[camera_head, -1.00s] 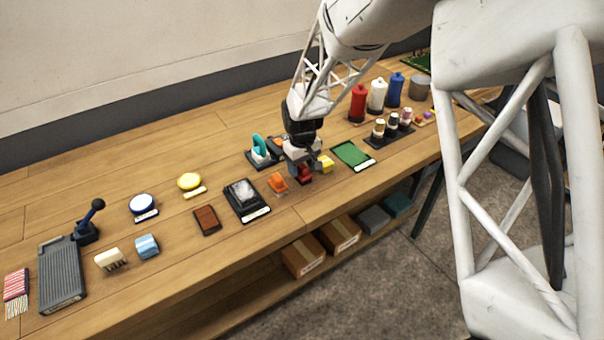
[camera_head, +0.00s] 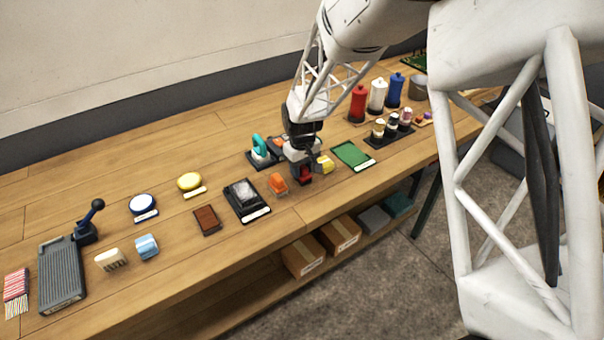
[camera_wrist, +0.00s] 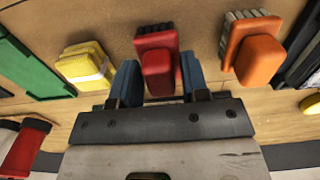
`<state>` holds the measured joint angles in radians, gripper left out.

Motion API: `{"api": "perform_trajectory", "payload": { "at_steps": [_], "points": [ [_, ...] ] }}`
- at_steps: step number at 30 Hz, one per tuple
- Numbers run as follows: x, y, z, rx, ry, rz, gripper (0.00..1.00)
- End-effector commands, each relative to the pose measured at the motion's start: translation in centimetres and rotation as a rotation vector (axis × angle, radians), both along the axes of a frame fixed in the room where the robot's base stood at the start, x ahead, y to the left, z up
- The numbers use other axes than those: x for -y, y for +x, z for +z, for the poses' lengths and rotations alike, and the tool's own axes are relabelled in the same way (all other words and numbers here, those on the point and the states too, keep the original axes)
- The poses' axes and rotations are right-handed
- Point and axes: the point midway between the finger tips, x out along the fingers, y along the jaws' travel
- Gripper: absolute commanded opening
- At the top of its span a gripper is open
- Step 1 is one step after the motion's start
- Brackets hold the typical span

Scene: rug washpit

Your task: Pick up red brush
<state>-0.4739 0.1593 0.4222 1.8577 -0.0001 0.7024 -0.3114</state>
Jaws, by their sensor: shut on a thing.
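The red brush (camera_wrist: 157,62) is in the middle of the wrist view, between the two blue-grey fingers of my gripper (camera_wrist: 158,82). The fingers are shut on it. In the head view the red brush (camera_head: 305,176) shows as a small red patch below my gripper (camera_head: 304,168), low over the table near its front edge. The gripper hides much of it there. I cannot tell whether it still touches the table.
An orange brush (camera_head: 278,183) and a yellow brush (camera_head: 325,164) flank the gripper closely. A green pad (camera_head: 352,155) lies to the right, a black tray (camera_head: 243,206) to the left. Bottles, including a red one (camera_head: 358,104), stand behind. The wooden table (camera_head: 120,188) has bare stretches.

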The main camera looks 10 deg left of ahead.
Motion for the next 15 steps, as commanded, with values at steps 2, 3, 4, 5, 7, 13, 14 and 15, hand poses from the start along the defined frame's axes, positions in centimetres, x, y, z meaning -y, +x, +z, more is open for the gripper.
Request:
{"api": "perform_trajectory", "payload": {
  "at_steps": [2, 3, 4, 5, 7, 13, 14, 15],
  "points": [
    [0.0, 0.0, 0.0, 0.000, 0.000, 0.000, 0.13],
    [0.0, 0.0, 0.0, 0.000, 0.000, 0.000, 0.13],
    [0.0, 0.0, 0.0, 0.000, 0.000, 0.000, 0.13],
    [0.0, 0.0, 0.0, 0.000, 0.000, 0.000, 0.13],
    [0.0, 0.0, 0.1, 0.000, 0.000, 0.000, 0.13],
    [0.0, 0.0, 1.0, 0.002, 0.001, 0.000, 0.13],
    [0.0, 0.0, 1.3, 0.002, 0.001, 0.000, 0.13],
    [0.0, 0.0, 1.6, 0.003, 0.001, 0.000, 0.13]
  ]
}}
